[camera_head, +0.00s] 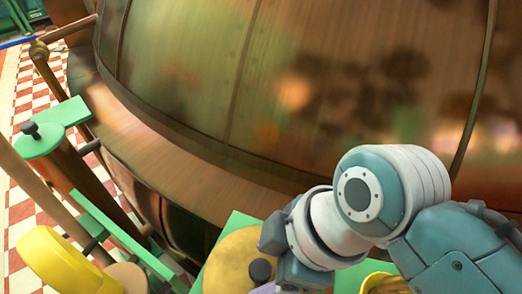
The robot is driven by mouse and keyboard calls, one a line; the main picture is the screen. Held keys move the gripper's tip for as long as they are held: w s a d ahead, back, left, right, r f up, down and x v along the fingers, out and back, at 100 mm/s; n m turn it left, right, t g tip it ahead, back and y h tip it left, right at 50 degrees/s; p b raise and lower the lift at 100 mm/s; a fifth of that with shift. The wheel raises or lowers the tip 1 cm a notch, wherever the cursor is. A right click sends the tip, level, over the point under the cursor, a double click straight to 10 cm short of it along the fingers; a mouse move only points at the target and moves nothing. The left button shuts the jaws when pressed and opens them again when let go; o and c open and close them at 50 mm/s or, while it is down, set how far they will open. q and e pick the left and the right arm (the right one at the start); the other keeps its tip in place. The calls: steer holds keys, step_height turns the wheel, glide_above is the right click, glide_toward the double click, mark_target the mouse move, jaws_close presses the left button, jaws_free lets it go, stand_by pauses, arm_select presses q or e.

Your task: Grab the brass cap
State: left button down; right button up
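A round, dull yellow, brass-like disc (226,262) lies on a green plate at the lower middle, with a dark knob (261,270) at its right side. It may be the brass cap; I cannot be sure. My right arm comes in from the right, and its wrist end is just right of the disc, overlapping its edge in the picture. My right gripper (283,268) is seen from behind; its fingers are hidden or cut off, so I cannot tell whether it touches anything. My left gripper is out of view.
A huge copper kettle (190,65) fills the back. A bright yellow rounded part (58,262) is at lower left, beside a green bracket (125,235). A green plate with a dark knob (50,128) and brown rails stand at left. Red-and-white checkered floor (22,215) shows there.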

jaws_close()
stand_by(0.3)
stand_by(0.9)
